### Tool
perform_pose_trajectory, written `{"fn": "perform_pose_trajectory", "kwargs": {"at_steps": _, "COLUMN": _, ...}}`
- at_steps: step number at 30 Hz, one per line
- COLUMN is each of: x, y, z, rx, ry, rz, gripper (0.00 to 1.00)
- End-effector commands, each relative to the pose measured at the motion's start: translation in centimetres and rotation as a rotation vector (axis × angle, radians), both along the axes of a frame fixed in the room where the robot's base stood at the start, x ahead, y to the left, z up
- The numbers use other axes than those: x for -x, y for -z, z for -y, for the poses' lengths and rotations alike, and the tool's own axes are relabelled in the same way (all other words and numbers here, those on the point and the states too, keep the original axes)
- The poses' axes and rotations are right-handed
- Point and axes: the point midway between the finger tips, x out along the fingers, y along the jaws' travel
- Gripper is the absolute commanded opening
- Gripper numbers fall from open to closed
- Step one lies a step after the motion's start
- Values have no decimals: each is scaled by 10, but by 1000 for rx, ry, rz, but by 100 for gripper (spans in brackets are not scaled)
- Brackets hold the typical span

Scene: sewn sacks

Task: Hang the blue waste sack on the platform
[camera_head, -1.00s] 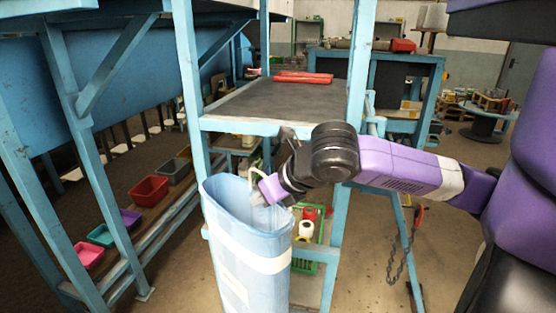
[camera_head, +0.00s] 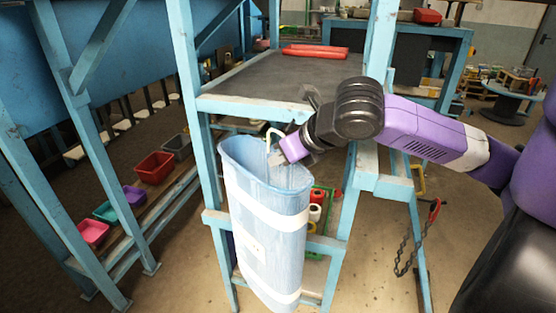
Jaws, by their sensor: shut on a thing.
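The blue waste sack (camera_head: 262,205) is a tall, open-topped, light blue bag with pale bands. It hangs upright from my gripper (camera_head: 282,150) in front of the platform's frame. My gripper is at the sack's open mouth, shut on it near a pale hook or handle (camera_head: 270,137); the exact contact is partly hidden. The platform (camera_head: 255,85) has a dark top and a light blue metal frame. Its front edge (camera_head: 245,104) lies just behind and above the sack's rim. I cannot tell whether the sack touches the frame.
Two red rolls (camera_head: 315,52) lie on the platform's back. Coloured bins (camera_head: 155,165) stand on a low shelf at left. A green crate (camera_head: 322,205) with items is behind the sack. A chain (camera_head: 405,255) hangs at right. Open floor lies at lower right.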

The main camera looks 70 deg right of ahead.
Motion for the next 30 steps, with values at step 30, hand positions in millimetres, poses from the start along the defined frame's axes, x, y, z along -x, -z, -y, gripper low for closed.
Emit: {"fn": "perform_pose_trajectory", "kwargs": {"at_steps": 30, "x": -4, "y": 4, "z": 57, "rx": 4, "ry": 3, "rz": 1, "gripper": 0}}
